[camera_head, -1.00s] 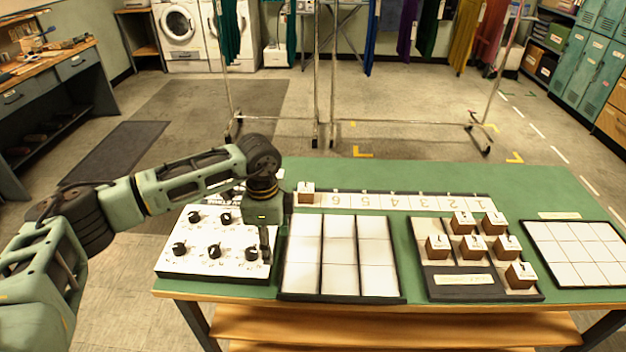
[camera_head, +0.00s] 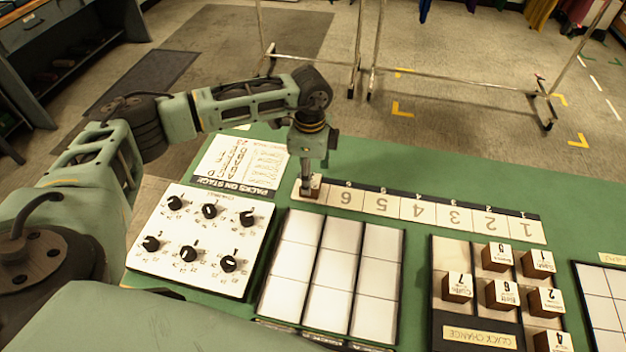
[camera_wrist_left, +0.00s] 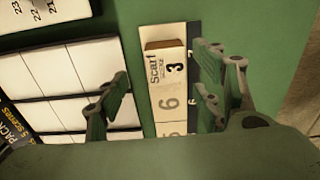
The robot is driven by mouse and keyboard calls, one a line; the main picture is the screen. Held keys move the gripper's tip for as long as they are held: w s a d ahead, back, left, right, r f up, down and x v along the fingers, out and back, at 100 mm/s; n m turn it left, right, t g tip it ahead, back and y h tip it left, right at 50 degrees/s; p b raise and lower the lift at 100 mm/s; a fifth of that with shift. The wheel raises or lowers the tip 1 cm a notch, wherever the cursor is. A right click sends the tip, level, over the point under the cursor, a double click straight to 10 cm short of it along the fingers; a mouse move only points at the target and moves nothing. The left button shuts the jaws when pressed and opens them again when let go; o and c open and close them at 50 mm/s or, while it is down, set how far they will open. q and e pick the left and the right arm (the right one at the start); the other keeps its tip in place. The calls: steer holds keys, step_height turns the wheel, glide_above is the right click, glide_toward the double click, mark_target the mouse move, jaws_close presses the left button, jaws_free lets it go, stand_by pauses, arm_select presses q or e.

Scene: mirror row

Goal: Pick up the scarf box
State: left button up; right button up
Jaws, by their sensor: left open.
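The scarf box (camera_head: 316,188) is a small brown block with a white label, standing at the left end of the numbered strip, beside the 6. In the left wrist view the label on the box (camera_wrist_left: 165,66) reads "Scarf" and 3. My left gripper (camera_head: 306,184) points down at the box and partly hides it in the head view. In the left wrist view the open fingers (camera_wrist_left: 160,80) are well apart, with the box between their lines in the picture. I cannot tell how far the fingertips are above it. My right gripper is out of view.
A white panel of black knobs (camera_head: 205,240) and a white gridded tray (camera_head: 335,270) lie nearer on the green table. A tray (camera_head: 478,335) with several brown boxes stands at right. The numbered strip (camera_head: 430,212) is otherwise bare. A metal rack (camera_head: 450,82) stands behind.

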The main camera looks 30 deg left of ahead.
arm_select(q)
steer(key=f, duration=0.1)
steer(key=f+p, duration=0.1)
steer(key=f, duration=0.2)
steer(key=shift+w+a+f, duration=0.15)
steer(key=shift+w+f, duration=0.2)
steer(key=shift+f, duration=0.3)
steer(key=c, duration=0.6)
steer(key=shift+r, duration=0.1)
steer(key=c, duration=0.7)
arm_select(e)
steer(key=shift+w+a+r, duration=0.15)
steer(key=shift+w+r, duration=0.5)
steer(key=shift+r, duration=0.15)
arm_select(q)
steer(key=shift+r, duration=0.1)
